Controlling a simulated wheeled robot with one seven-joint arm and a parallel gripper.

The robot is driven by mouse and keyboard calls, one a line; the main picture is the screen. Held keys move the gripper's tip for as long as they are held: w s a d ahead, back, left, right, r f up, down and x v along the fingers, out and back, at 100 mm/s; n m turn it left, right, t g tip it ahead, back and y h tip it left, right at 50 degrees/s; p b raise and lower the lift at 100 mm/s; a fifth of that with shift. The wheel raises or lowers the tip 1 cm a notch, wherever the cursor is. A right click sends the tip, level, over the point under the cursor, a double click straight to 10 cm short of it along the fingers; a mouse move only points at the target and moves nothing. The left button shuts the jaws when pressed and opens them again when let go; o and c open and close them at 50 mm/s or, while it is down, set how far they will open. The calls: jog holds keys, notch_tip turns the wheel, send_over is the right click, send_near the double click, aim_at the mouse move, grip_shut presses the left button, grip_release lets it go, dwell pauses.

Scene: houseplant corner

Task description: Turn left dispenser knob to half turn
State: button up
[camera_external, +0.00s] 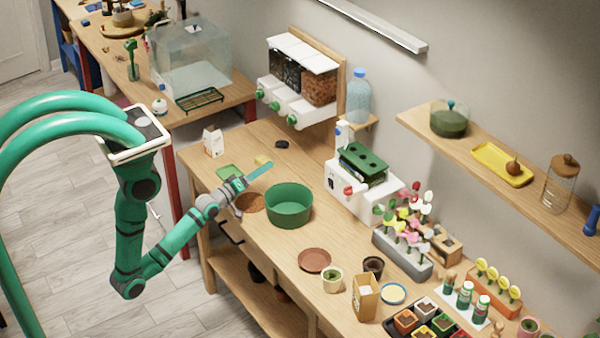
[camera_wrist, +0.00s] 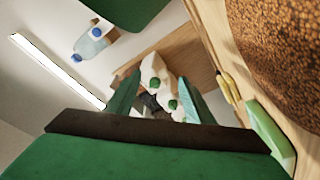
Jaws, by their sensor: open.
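The dispenser (camera_external: 300,80) is a white wall-mounted unit with clear bins, one dark-filled and one brown-filled. Green knobs run along its front, and the left dispenser knob (camera_external: 260,93) is at the far left end. My gripper (camera_external: 262,172) is open and empty above the workbench, in front of and below the dispenser, well apart from the knobs. In the wrist view, the dispenser (camera_wrist: 149,70) shows small between the teal fingers of my gripper (camera_wrist: 159,77), with two green knobs visible. I cannot tell there which knob is the left one. The knobs' turn angle is too small to read.
A green basin (camera_external: 289,206) stands beside my gripper, with a brown round patch (camera_external: 251,204) under the wrist. A white carton (camera_external: 212,141) stands left on the workbench (camera_external: 262,138). A water bottle (camera_external: 358,98) stands right of the dispenser. A glass tank (camera_external: 190,55) is left.

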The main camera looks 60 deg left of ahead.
jog(key=w+a+n+g+y, duration=0.1)
jog(key=w+a+n, duration=0.25)
jog(key=a, duration=0.25)
jog(key=w+a+n+g+y, duration=0.1)
jog(key=w+a+n, duration=0.1)
jog(key=a+n, duration=0.3)
jog(key=n+h, duration=0.5)
jog(key=n, duration=1.1)
send_near(259, 94)
jog(key=w, duration=0.8)
jog(key=shift+a+f+t, duration=0.25)
jog(key=shift+f+t, duration=0.15)
jog(key=shift+f, duration=0.05)
jog(key=c, duration=1)
